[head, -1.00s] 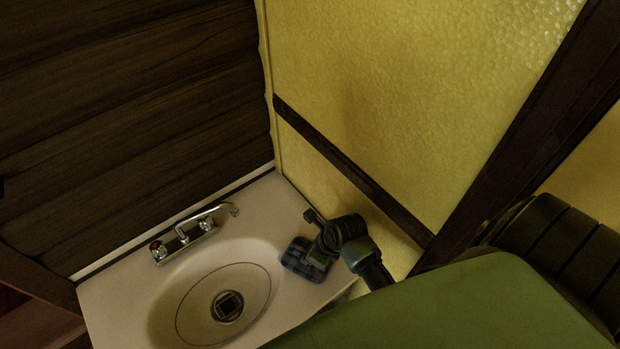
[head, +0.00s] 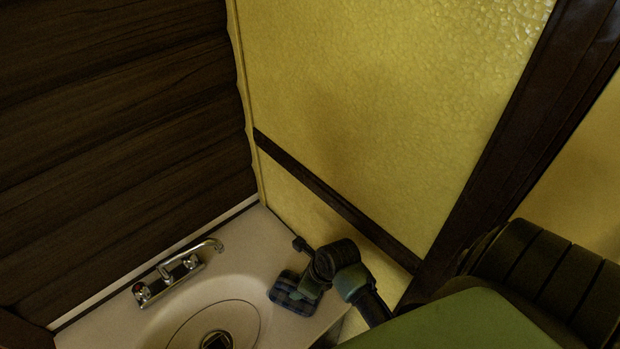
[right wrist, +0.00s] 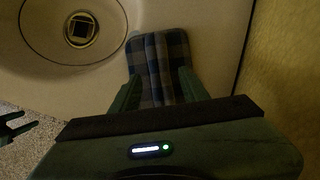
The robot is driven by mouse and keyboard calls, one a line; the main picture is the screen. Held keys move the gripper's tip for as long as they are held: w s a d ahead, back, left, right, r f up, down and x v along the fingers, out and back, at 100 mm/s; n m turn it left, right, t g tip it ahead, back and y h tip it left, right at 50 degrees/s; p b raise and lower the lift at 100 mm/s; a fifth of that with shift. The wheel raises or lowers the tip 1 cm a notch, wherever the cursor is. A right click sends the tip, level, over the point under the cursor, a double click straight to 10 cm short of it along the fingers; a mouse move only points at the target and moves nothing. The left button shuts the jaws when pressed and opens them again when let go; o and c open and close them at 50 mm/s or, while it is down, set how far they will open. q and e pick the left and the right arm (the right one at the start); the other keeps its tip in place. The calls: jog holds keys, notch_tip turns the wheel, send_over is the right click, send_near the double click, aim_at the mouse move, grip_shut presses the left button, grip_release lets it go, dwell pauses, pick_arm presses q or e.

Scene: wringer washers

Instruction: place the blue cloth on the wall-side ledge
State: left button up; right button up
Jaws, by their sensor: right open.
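The blue plaid cloth (head: 287,294) lies folded on the light sink-top ledge (head: 335,301), between the basin and the yellow wall. It shows more fully in the right wrist view (right wrist: 158,56). My right gripper (head: 304,287) is down at the cloth. In the right wrist view its fingers (right wrist: 158,88) are apart, one on each side of the cloth's near part, and the palm hides the near end. A dark pronged shape (right wrist: 14,130) at the left edge of that view may be my left gripper. Its jaw state is unclear.
The round basin with its drain (head: 216,341) lies left of the cloth. A chrome faucet (head: 178,275) stands at the back. The yellow wall (head: 360,120) with a dark rail (head: 335,199) rises close on the right. Dark wood panelling (head: 110,150) is behind.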

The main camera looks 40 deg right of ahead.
pick_arm(q)
jog(key=shift+f, duration=0.3)
pick_arm(e)
jog(key=v, duration=0.9)
jog(key=shift+r, duration=0.25)
jog(key=shift+s, duration=0.1)
